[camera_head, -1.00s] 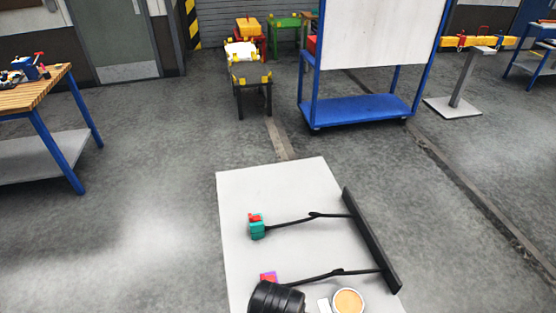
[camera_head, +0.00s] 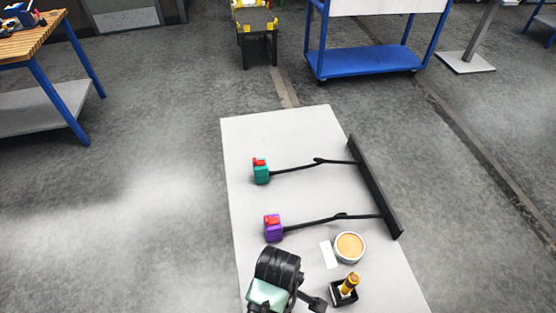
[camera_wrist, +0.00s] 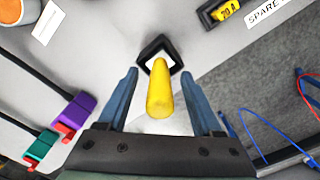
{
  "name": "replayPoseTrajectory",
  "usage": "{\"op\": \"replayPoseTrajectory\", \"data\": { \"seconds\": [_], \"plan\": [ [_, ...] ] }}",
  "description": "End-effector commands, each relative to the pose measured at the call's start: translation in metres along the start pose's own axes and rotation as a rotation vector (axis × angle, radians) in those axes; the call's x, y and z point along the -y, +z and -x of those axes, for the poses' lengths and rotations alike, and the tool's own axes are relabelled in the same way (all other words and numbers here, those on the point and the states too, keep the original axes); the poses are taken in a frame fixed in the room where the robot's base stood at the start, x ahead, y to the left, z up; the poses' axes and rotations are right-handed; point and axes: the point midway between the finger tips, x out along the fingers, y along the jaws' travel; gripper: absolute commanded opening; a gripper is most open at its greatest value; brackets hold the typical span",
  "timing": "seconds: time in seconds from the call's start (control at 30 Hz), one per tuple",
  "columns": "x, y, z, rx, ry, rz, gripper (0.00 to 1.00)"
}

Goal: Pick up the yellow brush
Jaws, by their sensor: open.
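The yellow brush (camera_head: 350,283) stands in a small black square holder (camera_head: 346,297) at the near end of the pale table. In the wrist view the yellow brush (camera_wrist: 160,95) points up toward the camera, and its lower end is hidden. The black holder (camera_wrist: 148,47) shows behind it, with a white inside. My gripper (camera_wrist: 162,98) is open, with one blue-grey finger on each side of the brush. There are visible gaps between the fingers and the brush. In the head view my arm covers the near edge of the table and the fingertips are not clear.
A round tin with orange contents (camera_head: 349,247) and a white card stand near the brush. Purple (camera_head: 273,228) and teal (camera_head: 261,172) blocks have black cables to a dark bar (camera_head: 375,185). A yellow "20 A" piece (camera_wrist: 228,10) sits in another black holder.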

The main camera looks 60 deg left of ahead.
Motion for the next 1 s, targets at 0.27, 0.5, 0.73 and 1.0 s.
{"op": "replayPoseTrajectory", "data": {
  "seconds": [0.27, 0.5, 0.73, 1.0],
  "plan": [
    [0.001, 0.000, -0.017, 0.000, 0.000, -0.001, 0.67],
    [0.000, 0.000, -0.017, 0.000, 0.000, -0.001, 0.51],
    [0.000, 0.000, -0.017, 0.000, 0.001, -0.001, 0.10],
    [0.000, 0.000, -0.016, 0.000, 0.002, -0.001, 0.00]
  ]
}}
